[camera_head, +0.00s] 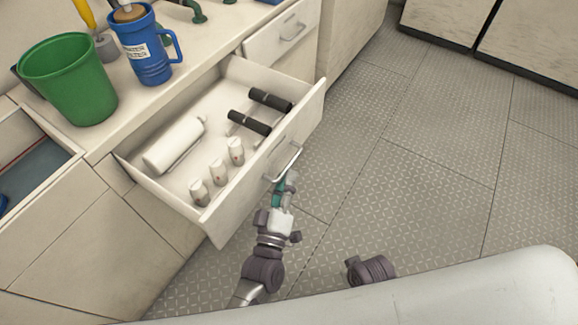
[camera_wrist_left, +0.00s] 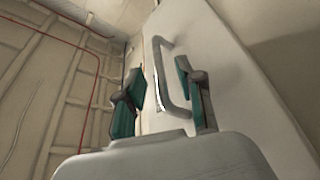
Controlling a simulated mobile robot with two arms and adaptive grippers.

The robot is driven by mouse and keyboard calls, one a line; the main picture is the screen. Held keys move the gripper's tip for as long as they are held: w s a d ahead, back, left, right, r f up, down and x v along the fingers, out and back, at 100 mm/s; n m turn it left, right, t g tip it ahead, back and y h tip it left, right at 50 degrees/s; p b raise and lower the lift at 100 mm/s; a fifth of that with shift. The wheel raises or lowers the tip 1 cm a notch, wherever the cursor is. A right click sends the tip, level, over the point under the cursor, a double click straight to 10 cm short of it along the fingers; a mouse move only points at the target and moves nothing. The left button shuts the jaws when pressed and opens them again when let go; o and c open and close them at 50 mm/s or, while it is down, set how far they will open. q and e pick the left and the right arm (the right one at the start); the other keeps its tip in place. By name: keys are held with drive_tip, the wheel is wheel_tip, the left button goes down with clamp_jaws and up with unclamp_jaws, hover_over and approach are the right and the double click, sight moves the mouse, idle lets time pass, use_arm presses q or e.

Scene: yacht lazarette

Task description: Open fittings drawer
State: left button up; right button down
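The fittings drawer (camera_head: 222,222) stands pulled well out of the cream counter. Inside it lie a white bottle (camera_head: 174,146), several small white containers (camera_head: 218,172) and two black-gripped tools (camera_head: 250,122). Its metal bar handle (camera_head: 288,162) is on the drawer front. My left gripper (camera_head: 287,186) is at the handle's near end. In the left wrist view its two teal fingers (camera_wrist_left: 160,95) are apart, with the handle (camera_wrist_left: 168,75) between them. My right gripper is not in view.
On the counter stand a green bucket (camera_head: 70,82) and a blue jug (camera_head: 146,50). A shut drawer (camera_head: 282,35) is farther along. An open compartment (camera_head: 30,160) is at the left. The grey tread-plate floor (camera_head: 420,150) to the right is clear.

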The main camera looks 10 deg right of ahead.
use_arm(q)
drive_tip(key=v, duration=0.7)
drive_tip(key=shift+s, duration=0.35)
drive_tip(key=shift+a+f, duration=0.1)
